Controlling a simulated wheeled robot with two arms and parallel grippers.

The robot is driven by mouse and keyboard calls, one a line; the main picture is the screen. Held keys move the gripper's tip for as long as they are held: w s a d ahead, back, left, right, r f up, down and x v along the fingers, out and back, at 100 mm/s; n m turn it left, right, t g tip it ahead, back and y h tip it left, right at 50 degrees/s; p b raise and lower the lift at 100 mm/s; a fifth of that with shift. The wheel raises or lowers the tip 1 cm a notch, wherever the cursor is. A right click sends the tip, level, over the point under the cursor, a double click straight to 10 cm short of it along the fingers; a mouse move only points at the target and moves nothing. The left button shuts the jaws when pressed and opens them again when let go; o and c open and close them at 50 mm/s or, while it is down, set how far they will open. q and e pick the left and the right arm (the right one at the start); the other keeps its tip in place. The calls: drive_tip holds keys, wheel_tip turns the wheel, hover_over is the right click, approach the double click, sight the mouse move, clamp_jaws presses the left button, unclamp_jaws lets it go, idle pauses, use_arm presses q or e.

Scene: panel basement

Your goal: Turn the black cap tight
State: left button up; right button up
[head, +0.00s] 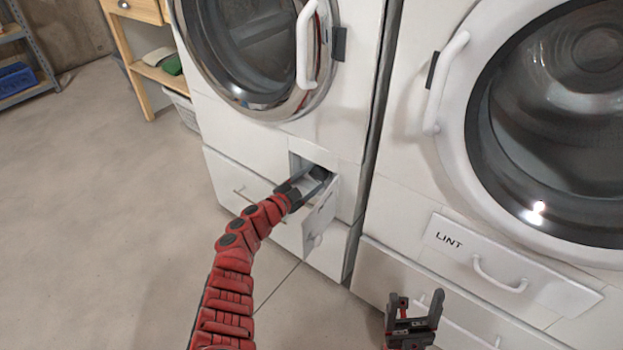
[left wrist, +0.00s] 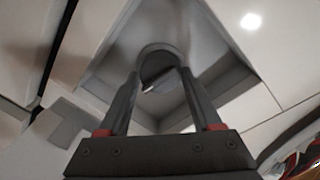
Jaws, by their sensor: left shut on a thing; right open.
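The black cap (left wrist: 158,66) is round and dark, with a raised grip bar. It sits inside a square recess (left wrist: 112,78) low on the left machine. My left gripper (head: 318,176) reaches into this recess past the open hatch door (head: 320,214). In the left wrist view the left gripper (left wrist: 162,78) has one finger on each side of the cap and is shut on it. The cap's turn position is hard to read. In the head view the fingers hide the cap. My right gripper (head: 415,303) is open and empty, low in front of the right machine.
The left machine's door handle (head: 306,45) is above the recess. The right machine has a LINT drawer (head: 509,268) with a handle. A wooden shelf unit (head: 150,50) and a blue crate (head: 15,78) stand at the back left. The concrete floor (head: 110,220) on the left is clear.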

use_arm(q)
drive_tip(key=m, duration=0.4)
drive_tip(key=shift+y, duration=0.3)
drive_tip(key=m+b, duration=0.1)
drive_tip(key=m, duration=0.3)
drive_tip(key=shift+r, duration=0.1)
drive_tip(key=shift+m, duration=0.4)
drive_tip(key=o, duration=1.4)
drive_tip(key=shift+s, duration=0.1)
